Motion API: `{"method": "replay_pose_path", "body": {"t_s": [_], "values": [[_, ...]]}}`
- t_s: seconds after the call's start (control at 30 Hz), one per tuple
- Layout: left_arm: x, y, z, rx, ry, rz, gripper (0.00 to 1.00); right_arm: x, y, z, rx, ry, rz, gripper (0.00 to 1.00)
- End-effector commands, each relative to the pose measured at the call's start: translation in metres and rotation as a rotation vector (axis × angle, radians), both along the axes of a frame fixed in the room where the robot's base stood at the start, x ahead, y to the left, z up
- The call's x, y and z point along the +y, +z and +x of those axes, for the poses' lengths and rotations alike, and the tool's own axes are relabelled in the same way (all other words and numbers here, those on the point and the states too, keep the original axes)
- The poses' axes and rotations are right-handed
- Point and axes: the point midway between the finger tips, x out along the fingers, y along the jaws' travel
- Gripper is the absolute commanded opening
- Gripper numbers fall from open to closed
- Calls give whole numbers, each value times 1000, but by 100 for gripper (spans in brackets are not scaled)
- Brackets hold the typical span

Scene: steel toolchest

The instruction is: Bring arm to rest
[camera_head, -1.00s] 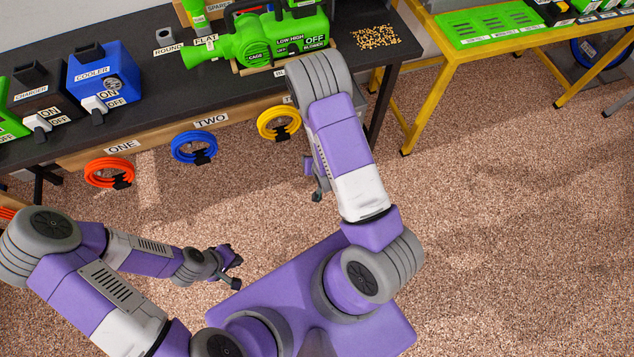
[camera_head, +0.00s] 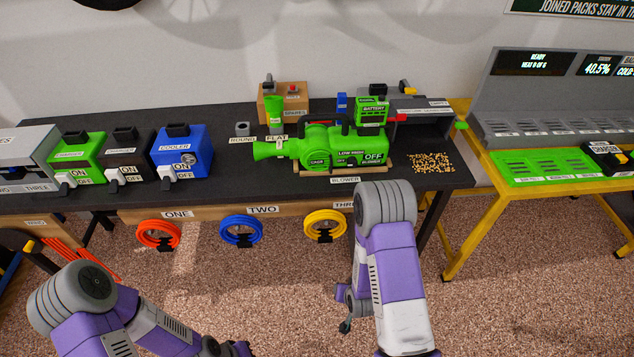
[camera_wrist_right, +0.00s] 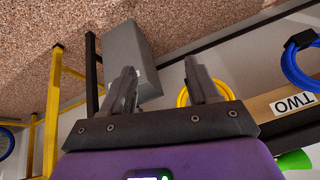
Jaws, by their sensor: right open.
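My right arm (camera_head: 392,270) reaches out in front of the workbench and bends down at the elbow. My right gripper (camera_head: 346,322) hangs low beside the forearm, in front of the bench and below the yellow coiled cable. In the right wrist view my right gripper (camera_wrist_right: 160,82) is open, with nothing between its two fingers. My left arm (camera_head: 120,325) is bent at the lower left. My left gripper (camera_head: 240,349) shows only in part at the bottom edge, and its jaws cannot be made out.
The dark workbench (camera_head: 100,205) carries a green blower (camera_head: 320,148), a blue cooler (camera_head: 182,155) and a pile of pellets (camera_head: 432,162). Orange (camera_head: 158,235), blue (camera_head: 240,231) and yellow (camera_head: 325,226) coils hang along its front. A yellow-framed table (camera_head: 500,215) stands right. Open floor lies between.

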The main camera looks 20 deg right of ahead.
Motion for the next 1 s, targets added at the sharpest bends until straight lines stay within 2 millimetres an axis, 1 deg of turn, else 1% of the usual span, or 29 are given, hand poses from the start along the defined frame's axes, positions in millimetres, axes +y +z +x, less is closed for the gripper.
{"method": "replay_pose_path", "body": {"t_s": [0.13, 0.17, 0.23, 0.27, 0.37, 0.4, 0.5, 0.6, 0.63, 1.0], "values": [[0, 0, 0, 0, 0, 0, 0, 2, -1, -1, 7, 2, 4, 60], [0, 0, 0, 0, 0, 0, 0, 4, -3, -4, 19, 7, 11, 60], [0, 0, 0, 0, 0, 0, 0, 17, -9, -16, 75, 30, 45, 60], [0, 0, 0, 0, 0, 0, 0, 27, -13, -23, 110, 47, 68, 60], [0, 0, 0, 0, 0, 0, 0, 63, -20, -53, 240, 127, 160, 60], [0, 0, 0, 0, 0, 0, 0, 77, -20, -64, 285, 164, 199, 60], [0, 0, 0, 0, 0, 0, 0, 107, -17, -86, 374, 249, 282, 60], [0, 0, 0, 0, 0, 0, 0, 124, -12, -99, 420, 304, 330, 60], [0, 0, 0, 0, 0, 0, 0, 126, -11, -101, 429, 314, 337, 60], [0, 0, 0, 0, 0, 0, 0, 126, -11, -101, 429, 314, 337, 60]]}}
